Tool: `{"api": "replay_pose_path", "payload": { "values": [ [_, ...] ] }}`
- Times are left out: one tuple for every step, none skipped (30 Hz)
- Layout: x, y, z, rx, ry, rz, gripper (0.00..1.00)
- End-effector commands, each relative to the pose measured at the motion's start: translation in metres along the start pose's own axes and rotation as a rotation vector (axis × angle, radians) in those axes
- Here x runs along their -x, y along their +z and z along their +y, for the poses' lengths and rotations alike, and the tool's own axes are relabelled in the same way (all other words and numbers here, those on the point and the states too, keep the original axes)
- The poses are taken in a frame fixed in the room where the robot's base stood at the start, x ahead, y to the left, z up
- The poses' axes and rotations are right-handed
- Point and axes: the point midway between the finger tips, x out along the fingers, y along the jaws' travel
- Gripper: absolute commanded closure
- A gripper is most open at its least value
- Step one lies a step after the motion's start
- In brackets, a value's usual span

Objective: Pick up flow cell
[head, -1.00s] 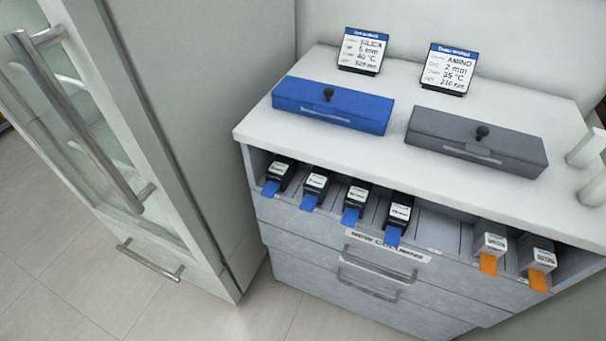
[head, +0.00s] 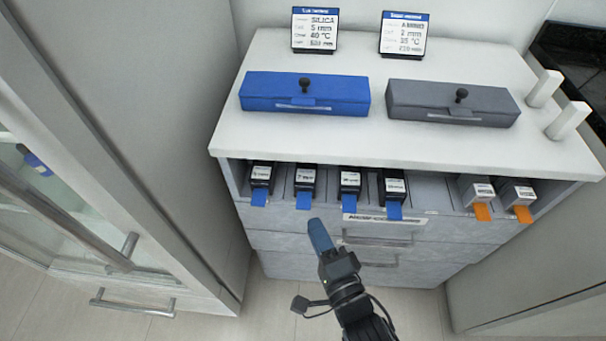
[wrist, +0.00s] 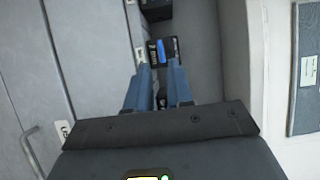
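Several black boxes with blue tabs stand in a row in the open top drawer: leftmost (head: 261,180), second (head: 305,183), third (head: 349,184), fourth (head: 395,187). Two pale boxes with orange tabs, one at left (head: 478,194) and one at right (head: 517,197), stand further right. I cannot tell which is the flow cell. My gripper (head: 318,224) is just in front of the drawer, below the second and third black boxes. In the wrist view, its blue fingers (wrist: 160,68) are apart with nothing between them. A dark box with a blue tab (wrist: 172,46) lies beyond the fingertips.
On the white countertop (head: 300,140) are a blue case (head: 345,92), a grey case (head: 420,97) and two label signs, SILICA (head: 315,30) and AMINO (head: 404,35). Two white posts stand at right. A glass-fronted cabinet (head: 60,190) stands close at left. Handled drawers are below.

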Motion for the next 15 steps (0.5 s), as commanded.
{"api": "replay_pose_path", "payload": {
  "values": [
    [-0.006, -0.001, -0.001, 0.001, -0.001, 0.001, 0.79],
    [-0.009, -0.001, -0.001, 0.001, -0.001, 0.001, 0.79],
    [-0.013, -0.001, -0.001, 0.001, 0.0, 0.002, 0.79],
    [-0.015, -0.001, -0.001, 0.001, 0.0, 0.002, 0.79],
    [-0.018, -0.002, -0.001, 0.002, -0.001, 0.002, 0.79],
    [-0.023, -0.002, -0.002, 0.002, -0.001, 0.002, 0.79],
    [-0.027, -0.003, -0.002, 0.002, -0.001, 0.002, 0.79],
    [-0.031, -0.003, -0.003, 0.003, -0.001, 0.002, 0.79],
    [-0.038, -0.004, -0.003, 0.002, -0.002, 0.003, 0.79],
    [-0.042, -0.004, -0.003, 0.003, -0.001, 0.003, 0.79],
    [-0.046, -0.005, -0.003, 0.003, -0.001, 0.003, 0.79],
    [-0.052, -0.004, -0.002, 0.002, -0.002, 0.002, 0.79],
    [-0.055, -0.004, -0.001, 0.002, -0.001, 0.002, 0.79],
    [-0.058, -0.004, -0.001, 0.002, -0.001, 0.002, 0.79],
    [-0.061, -0.004, -0.002, 0.002, -0.001, 0.002, 0.79]
  ]
}}
